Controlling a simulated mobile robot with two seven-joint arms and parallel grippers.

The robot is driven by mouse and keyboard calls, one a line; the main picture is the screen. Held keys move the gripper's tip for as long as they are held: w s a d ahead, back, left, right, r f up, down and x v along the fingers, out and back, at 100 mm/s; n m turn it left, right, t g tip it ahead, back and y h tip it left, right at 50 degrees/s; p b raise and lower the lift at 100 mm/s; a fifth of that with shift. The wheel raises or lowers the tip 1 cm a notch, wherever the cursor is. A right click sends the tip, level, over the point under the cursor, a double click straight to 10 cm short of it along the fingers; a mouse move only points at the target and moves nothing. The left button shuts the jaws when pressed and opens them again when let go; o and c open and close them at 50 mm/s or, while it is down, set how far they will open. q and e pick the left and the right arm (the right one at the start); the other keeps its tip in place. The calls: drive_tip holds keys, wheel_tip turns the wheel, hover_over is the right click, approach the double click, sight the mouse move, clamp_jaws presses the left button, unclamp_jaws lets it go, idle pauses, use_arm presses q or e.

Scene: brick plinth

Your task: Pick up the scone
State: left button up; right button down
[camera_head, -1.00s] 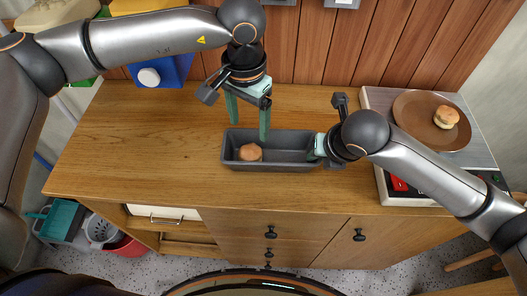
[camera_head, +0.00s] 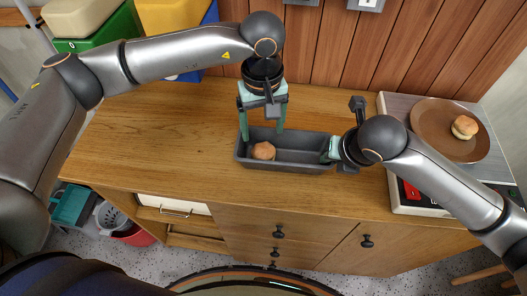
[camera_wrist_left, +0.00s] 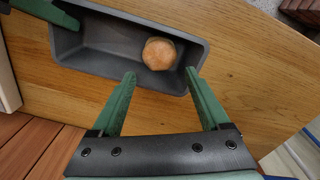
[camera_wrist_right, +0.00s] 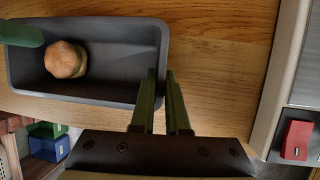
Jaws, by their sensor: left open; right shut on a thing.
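The scone (camera_head: 263,150), round and golden brown, lies in the left end of a dark grey loaf tin (camera_head: 305,157) on the wooden counter. It also shows in the left wrist view (camera_wrist_left: 159,54) and the right wrist view (camera_wrist_right: 66,60). My left gripper (camera_head: 262,137) is open and points down at the tin's left end, its fingers apart and the scone beyond them, not held. My right gripper (camera_head: 328,156) is shut on the tin's right end wall; in the right wrist view its fingers (camera_wrist_right: 160,85) straddle that wall.
A brown plate (camera_head: 430,128) with a filled bun (camera_head: 464,127) stands on a grey-topped appliance (camera_head: 400,103) at the right. The counter left of the tin is bare. A wood-panelled wall (camera_head: 330,50) closes the back.

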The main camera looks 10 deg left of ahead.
sight(264, 149)
use_arm(q)
drive_tip(key=f, duration=0.7)
drive_tip(key=shift+s+d+f, duration=0.15)
drive_tip(key=shift+s+f, duration=0.05)
drive_tip(key=shift+s, duration=0.05)
drive_tip(key=c, duration=1)
wheel_tip(264, 149, up, 10)
drive_tip(key=shift+r, duration=0.1)
